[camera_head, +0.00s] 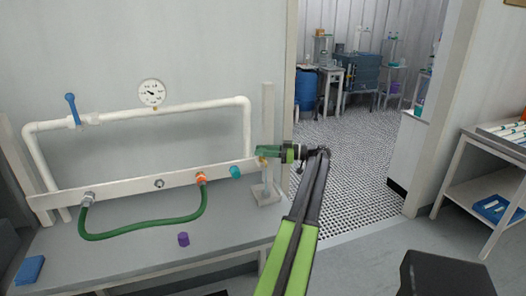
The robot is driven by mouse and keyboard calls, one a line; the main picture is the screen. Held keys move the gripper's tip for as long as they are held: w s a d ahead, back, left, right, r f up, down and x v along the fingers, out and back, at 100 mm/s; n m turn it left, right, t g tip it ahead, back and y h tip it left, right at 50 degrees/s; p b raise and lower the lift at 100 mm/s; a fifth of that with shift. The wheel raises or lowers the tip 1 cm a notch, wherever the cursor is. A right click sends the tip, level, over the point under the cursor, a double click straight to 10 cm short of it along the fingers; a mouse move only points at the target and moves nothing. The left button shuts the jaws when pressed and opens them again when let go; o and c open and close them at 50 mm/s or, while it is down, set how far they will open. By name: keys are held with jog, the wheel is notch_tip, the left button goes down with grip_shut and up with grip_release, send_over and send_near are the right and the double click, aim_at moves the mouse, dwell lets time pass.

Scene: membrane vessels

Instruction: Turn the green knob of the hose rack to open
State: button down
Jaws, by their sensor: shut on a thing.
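The hose rack's white bar (130,188) runs across the bench on the left. At its right end a green knob (267,153) sits above a small brass-coloured fitting. My gripper (281,152) reaches in from the right and is shut on the green knob, which lies roughly sideways. The fingertips are small and dark here, so the exact grip is hard to see. A green hose (145,232) loops between a grey coupling (88,199) and an orange coupling (201,178) on the bar.
A teal cap (235,172) is on the bar, left of my gripper. A white pipe with a blue handle (72,108) and a gauge (151,92) stands behind. A purple piece (183,239) and a blue block (30,270) lie on the bench. Open floor (350,165) is at right.

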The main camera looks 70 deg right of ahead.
jog(key=shift+w+r, duration=0.1)
dwell(0.3)
jog(key=c, duration=1.1)
grip_release()
jog(key=v, duration=1.7)
jog(key=shift+s+d, duration=0.2)
jog(key=shift+r, duration=0.1)
